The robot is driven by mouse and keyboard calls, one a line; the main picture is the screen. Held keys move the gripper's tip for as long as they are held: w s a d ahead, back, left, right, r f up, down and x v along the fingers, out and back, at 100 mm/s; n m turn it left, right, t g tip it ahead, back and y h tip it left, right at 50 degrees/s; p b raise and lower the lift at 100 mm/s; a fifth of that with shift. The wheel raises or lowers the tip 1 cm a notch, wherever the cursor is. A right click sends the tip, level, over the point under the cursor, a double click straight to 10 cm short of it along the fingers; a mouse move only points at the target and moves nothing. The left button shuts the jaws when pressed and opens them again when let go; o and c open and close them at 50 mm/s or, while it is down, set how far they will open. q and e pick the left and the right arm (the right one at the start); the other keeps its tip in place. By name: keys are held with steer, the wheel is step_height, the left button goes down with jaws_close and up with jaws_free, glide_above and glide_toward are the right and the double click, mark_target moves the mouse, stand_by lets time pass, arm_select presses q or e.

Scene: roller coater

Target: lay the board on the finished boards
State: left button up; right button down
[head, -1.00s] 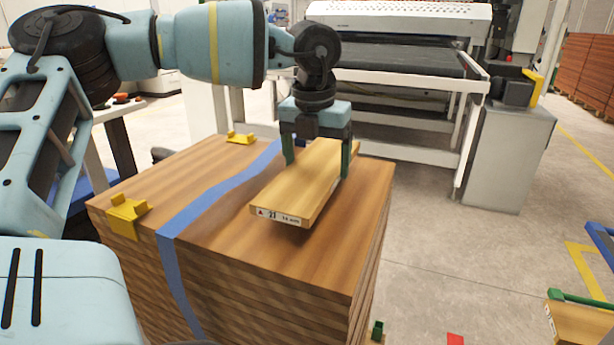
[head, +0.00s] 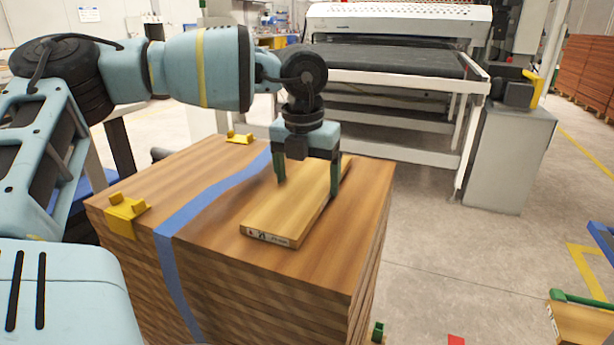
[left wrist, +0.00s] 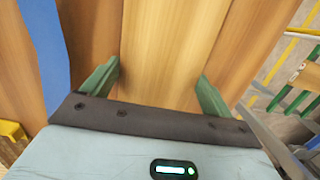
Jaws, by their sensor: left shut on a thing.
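A light wooden board (head: 285,218) with a white printed label on its near end lies flat on, or just above, the stack of finished boards (head: 345,215). I cannot tell whether a small gap is left under it. My left gripper (head: 307,188) is shut on the board across its width, with one green finger at each long side. In the left wrist view the board (left wrist: 170,50) runs between the two fingers (left wrist: 157,85). A blue strap (head: 205,202) crosses the stack left of the board. My right gripper is not seen.
Yellow corner brackets (head: 127,212) sit on the stack's left edge. A roller machine (head: 400,70) stands behind, with a grey cabinet (head: 508,155) at its right. Another board (head: 580,322) shows at lower right. Floor right of the stack is mostly clear.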

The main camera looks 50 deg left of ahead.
mark_target(304, 188)
arm_select(q)
steer(key=o, duration=0.8)
steer(key=shift+f, duration=0.15)
steer(key=shift+o, duration=1.1)
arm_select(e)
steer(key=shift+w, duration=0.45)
arm_select(q)
steer(key=shift+r, duration=0.35)
steer(key=r, duration=0.4)
steer(key=s+r+p, duration=0.1)
steer(key=r, duration=0.2)
steer(key=r+p, duration=0.1)
steer(key=r, duration=0.3)
steer(key=shift+s+d+r, duration=0.15)
steer(key=shift+d+r, duration=0.15)
steer(key=shift+d, duration=0.05)
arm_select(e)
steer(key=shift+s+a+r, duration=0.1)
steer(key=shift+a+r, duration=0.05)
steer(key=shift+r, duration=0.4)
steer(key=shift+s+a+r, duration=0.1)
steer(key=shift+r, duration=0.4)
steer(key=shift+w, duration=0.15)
